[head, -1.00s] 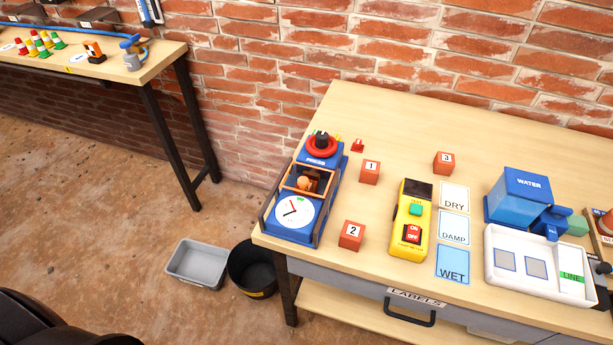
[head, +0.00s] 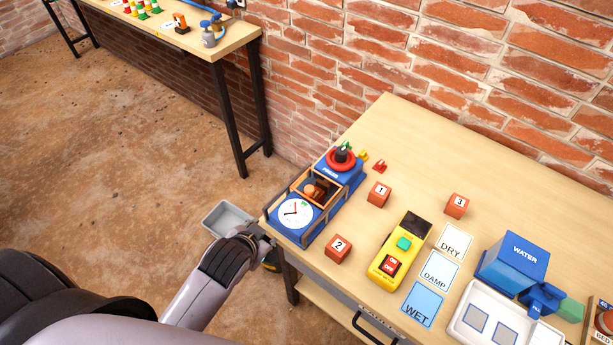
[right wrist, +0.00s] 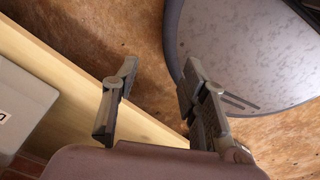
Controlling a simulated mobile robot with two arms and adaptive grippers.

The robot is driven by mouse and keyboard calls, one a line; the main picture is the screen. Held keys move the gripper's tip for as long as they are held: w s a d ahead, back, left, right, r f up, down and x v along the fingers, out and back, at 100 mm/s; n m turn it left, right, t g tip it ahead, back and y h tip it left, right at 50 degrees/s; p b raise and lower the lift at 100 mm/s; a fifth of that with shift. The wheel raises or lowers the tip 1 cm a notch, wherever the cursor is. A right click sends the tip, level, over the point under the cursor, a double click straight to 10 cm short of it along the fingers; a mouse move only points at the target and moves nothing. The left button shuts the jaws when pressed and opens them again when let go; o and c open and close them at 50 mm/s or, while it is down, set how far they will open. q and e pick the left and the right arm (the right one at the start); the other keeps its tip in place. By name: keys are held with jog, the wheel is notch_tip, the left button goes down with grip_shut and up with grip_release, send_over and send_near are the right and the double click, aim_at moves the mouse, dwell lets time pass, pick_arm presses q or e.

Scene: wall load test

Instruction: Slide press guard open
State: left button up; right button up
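The blue press (head: 333,211) sits at the left end of the workbench. It has a white dial (head: 296,213), a red ring with a black knob (head: 342,158), and dark side rails. The orange-framed guard (head: 335,190) lies between dial and knob, with a brown round part visible inside it. My left gripper (head: 264,236) is at the bench's left edge, close beside the dial end of the press; its fingers are too small to read, and contact cannot be told. My right gripper (right wrist: 158,92) is open and empty in the right wrist view.
Red blocks numbered 1 (head: 378,194), 2 (head: 338,249) and 3 (head: 456,206) stand near the press. A yellow switch box (head: 401,251) and label cards lie to the right. A grey bin (head: 226,217) is on the floor below my left gripper.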

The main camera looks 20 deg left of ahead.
pick_arm(q)
jog(key=w+d+r+m+t+h, duration=0.1)
jog(key=w+r+m+t, duration=0.45)
jog(key=r, duration=0.75)
jog(key=w+d+r+m+t+h, duration=0.1)
jog(key=w+r+m+t, duration=0.1)
jog(key=w+r+t, duration=0.65)
jog(key=s+d+r+m+g+h, duration=0.2)
jog(key=d+r+m+g+h, duration=0.2)
jog(key=d+r+m+h, duration=0.55)
jog(key=s+d+r+m+g+h, duration=0.1)
jog(key=d+r+m+g+h, duration=0.3)
jog(key=r+m+h, duration=0.65)
jog(key=m+g+y+p, duration=0.1)
jog(key=m+g+y, duration=1.1)
jog(key=m+y, duration=0.55)
send_near(308, 188)
jog(key=shift+h, duration=0.25)
jog(key=p+x, duration=0.4)
jog(key=x, duration=0.4)
jog(key=shift+a+f, duration=0.1)
jog(key=shift+f, duration=0.15)
pick_arm(e)
jog(key=r, duration=0.6)
jog(key=shift+a, duration=0.3)
